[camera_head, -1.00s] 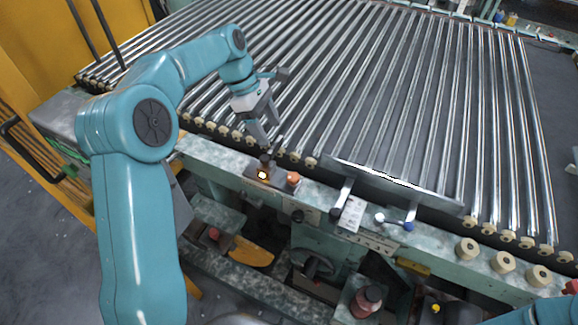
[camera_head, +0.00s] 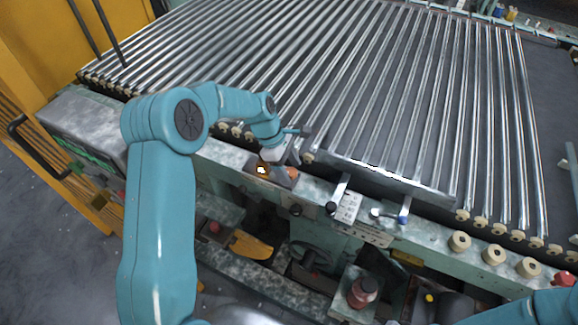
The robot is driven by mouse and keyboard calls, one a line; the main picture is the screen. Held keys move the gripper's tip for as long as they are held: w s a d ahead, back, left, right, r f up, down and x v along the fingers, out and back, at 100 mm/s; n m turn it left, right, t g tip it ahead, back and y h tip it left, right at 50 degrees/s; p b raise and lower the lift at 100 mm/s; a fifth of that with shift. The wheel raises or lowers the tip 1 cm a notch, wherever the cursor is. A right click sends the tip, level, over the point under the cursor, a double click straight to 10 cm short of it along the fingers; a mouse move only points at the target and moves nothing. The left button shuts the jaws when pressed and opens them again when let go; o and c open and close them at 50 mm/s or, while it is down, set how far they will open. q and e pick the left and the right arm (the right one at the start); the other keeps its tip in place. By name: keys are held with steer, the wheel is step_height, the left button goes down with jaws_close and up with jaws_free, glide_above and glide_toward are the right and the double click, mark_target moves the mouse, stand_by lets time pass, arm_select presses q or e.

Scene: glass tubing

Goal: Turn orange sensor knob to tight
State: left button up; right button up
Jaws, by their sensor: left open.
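The orange knob (camera_head: 293,173) sits on top of the green machine rail, partly hidden by my left gripper. A small lit amber lamp (camera_head: 261,169) is on the same plate, just left of it. My left gripper (camera_head: 280,173) is open and points down between the lamp and the orange knob, close beside the knob. Its fingertips are small and partly hidden, so I cannot tell whether they touch the knob. The knob's tight mark is not readable. My right gripper is not in view; only part of my right arm shows at the lower right.
A bed of glass tubes (camera_head: 330,80) lies behind the rail. A metal bar (camera_head: 390,178), a white scale plate (camera_head: 347,207) and a blue-ended lever (camera_head: 390,216) are right of the knob. Several cream rollers (camera_head: 494,255) line the rail's right end.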

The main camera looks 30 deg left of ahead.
arm_select(q)
steer(key=shift+s+d+r, duration=0.1)
steer(key=shift+r, duration=0.05)
steer(key=shift+s, duration=0.15)
steer(key=shift+c, duration=1.2)
steer(key=c, duration=0.8)
